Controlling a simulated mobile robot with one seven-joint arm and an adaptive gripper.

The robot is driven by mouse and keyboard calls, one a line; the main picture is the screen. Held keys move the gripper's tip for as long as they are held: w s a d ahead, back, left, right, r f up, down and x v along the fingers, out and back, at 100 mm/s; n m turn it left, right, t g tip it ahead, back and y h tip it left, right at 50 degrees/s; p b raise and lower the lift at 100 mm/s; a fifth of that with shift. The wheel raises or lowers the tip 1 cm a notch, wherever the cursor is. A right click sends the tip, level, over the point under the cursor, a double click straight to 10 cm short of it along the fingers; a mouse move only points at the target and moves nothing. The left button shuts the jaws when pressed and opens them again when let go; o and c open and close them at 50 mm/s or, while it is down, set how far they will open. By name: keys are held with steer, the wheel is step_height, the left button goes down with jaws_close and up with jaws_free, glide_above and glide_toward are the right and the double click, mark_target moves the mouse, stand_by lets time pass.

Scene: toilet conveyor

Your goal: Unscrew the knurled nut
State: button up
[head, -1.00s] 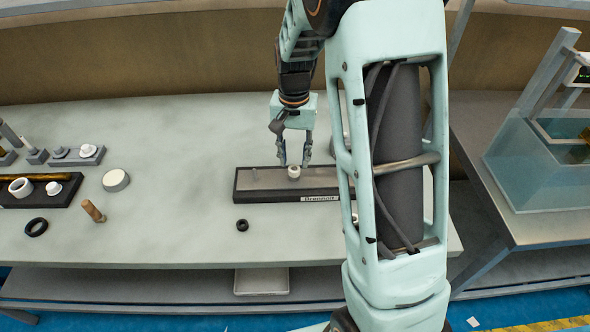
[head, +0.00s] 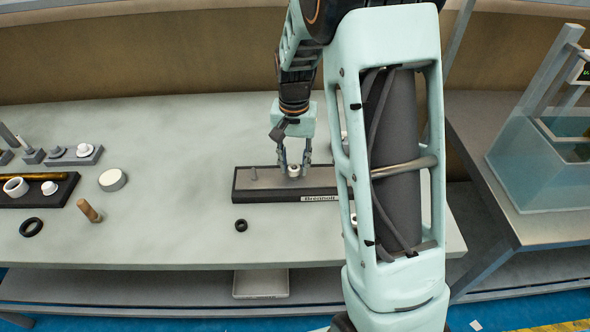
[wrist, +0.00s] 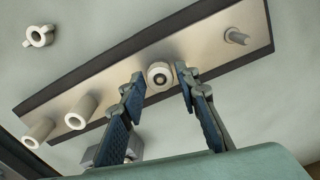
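The pale round nut (head: 294,171) sits around a stud on the long dark-edged base plate (head: 270,195). Knurling is too small to make out. In the wrist view the nut (wrist: 160,76) shows from above, with the stud end in its middle. My gripper (head: 294,166) points down over the plate, with one finger on each side of the nut. In the wrist view my gripper (wrist: 160,83) is open, with a narrow gap between each fingertip and the nut. Any contact lower down cannot be seen.
A bare stud (head: 253,173) stands on the same plate. Pale cylinders (wrist: 80,112) and a winged part (wrist: 40,36) show in the wrist view. A small black ring (head: 241,225) lies in front of the plate.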

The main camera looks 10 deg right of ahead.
jaws_close()
steer(key=n, duration=0.5)
steer(key=shift+n, duration=0.7)
steer(key=n, duration=0.3)
steer(key=shift+r+n, duration=0.1)
steer(key=shift+n, duration=0.3)
steer(key=shift+n, duration=1)
steer(key=n+p, duration=0.1)
steer(key=n, duration=0.2)
